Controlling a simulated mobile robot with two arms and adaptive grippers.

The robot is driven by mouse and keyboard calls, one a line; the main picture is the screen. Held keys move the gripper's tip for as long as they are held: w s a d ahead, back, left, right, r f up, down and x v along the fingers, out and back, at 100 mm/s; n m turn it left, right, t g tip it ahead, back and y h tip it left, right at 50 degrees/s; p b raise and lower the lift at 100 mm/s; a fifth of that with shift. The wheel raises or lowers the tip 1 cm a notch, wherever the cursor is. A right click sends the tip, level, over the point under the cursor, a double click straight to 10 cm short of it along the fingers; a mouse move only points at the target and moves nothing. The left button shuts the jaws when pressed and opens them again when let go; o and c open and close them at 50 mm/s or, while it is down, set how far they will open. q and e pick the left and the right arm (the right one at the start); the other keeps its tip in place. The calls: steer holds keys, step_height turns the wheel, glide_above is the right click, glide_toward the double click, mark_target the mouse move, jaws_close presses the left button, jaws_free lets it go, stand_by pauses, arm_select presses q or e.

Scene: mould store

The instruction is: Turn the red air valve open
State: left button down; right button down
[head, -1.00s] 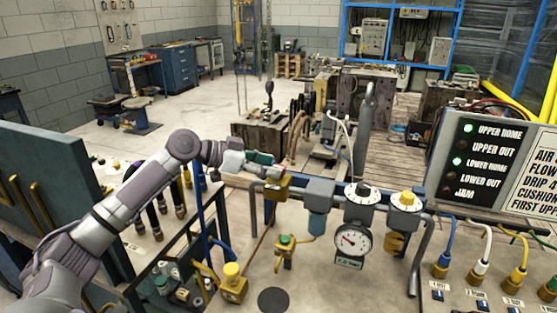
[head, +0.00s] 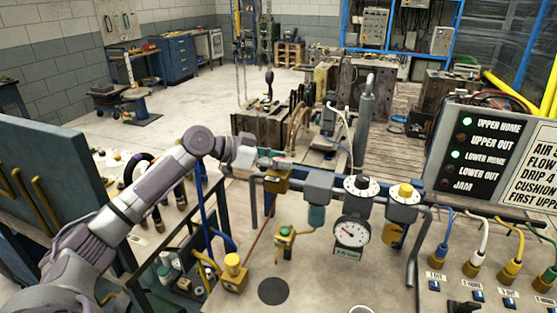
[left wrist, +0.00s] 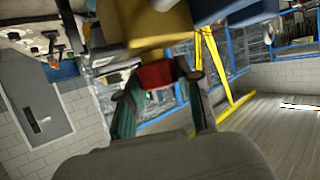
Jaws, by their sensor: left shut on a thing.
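The red air valve handle (left wrist: 157,75) shows in the left wrist view, between the two fingers of my left gripper (left wrist: 158,88). The gripper is shut on it. The handle sits against a brass valve body (left wrist: 150,22). In the head view my left gripper (head: 280,165) is at the brass valve body (head: 276,182), at the left end of the air line. There the gripper mostly hides the red handle. A round pressure gauge (head: 352,232) hangs on the same line, with a small display below it (head: 350,253). My right gripper is not in view.
A filter unit (head: 318,188), a white-dialled regulator (head: 359,187) and a yellow-knobbed unit (head: 404,195) stand close to the right of the valve. A yellow-capped valve (head: 233,268) and a green-buttoned one (head: 285,236) are below. A lamp panel (head: 480,155) is at right.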

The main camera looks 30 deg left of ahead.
arm_select(q)
steer(key=shift+n+t+y+p, duration=0.5)
steer(key=shift+n+y, duration=0.1)
steer(key=shift+n, duration=0.2)
steer(key=c, duration=0.7)
jaws_free()
steer(key=shift+c, duration=0.2)
steer(key=v, duration=1.2)
